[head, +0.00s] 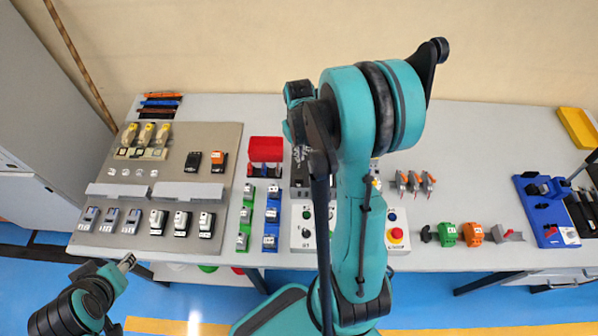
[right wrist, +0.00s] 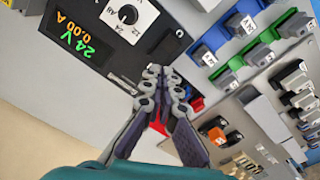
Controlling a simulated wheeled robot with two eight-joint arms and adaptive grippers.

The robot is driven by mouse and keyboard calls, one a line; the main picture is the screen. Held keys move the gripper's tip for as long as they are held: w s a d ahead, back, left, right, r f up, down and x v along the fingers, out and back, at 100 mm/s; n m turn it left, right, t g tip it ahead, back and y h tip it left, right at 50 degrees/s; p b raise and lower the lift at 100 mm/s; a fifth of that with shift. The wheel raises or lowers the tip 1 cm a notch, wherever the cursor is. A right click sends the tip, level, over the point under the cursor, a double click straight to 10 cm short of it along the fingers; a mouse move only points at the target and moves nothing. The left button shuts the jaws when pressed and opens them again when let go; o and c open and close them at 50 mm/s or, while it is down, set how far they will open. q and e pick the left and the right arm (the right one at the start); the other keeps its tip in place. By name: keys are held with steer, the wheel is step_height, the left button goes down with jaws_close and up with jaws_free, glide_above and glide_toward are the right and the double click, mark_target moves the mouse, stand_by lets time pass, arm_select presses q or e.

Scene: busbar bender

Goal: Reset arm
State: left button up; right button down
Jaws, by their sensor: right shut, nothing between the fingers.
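My right arm (head: 355,200) rises through the middle of the head view and folds over the bench. My right gripper (right wrist: 165,78) is shut and empty in the right wrist view, its fingertips together above the bench equipment. In the head view it is small and partly covered by my arm, near the black power unit (head: 299,188). That unit's lit display (right wrist: 84,40) shows in the right wrist view. My left arm is at the lower left of the head view, its end (head: 127,262) by the bench's front edge; its finger state is unclear.
A grey board (head: 170,190) with several switches and breakers covers the left of the bench (head: 455,150). A red bin (head: 265,150) stands beside the power unit. The bench's back right is partly clear.

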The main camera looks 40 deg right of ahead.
stand_by(0.4)
steer(key=s+a+r+t+b, duration=0.1)
steer(key=s+a+t+b, duration=0.1)
steer(key=a, duration=0.4)
steer(key=s+a+r+n+t+b, duration=0.1)
steer(key=s+a+r+t+b, duration=0.1)
steer(key=a, duration=0.4)
steer(key=s+a+r+n+t+b, duration=0.1)
steer(key=s+a+t+b, duration=0.2)
steer(key=a+b, duration=0.2)
steer(key=shift+s+a+r+b, duration=0.25)
steer(key=shift+a+r+b, duration=0.15)
steer(key=shift+a, duration=0.25)
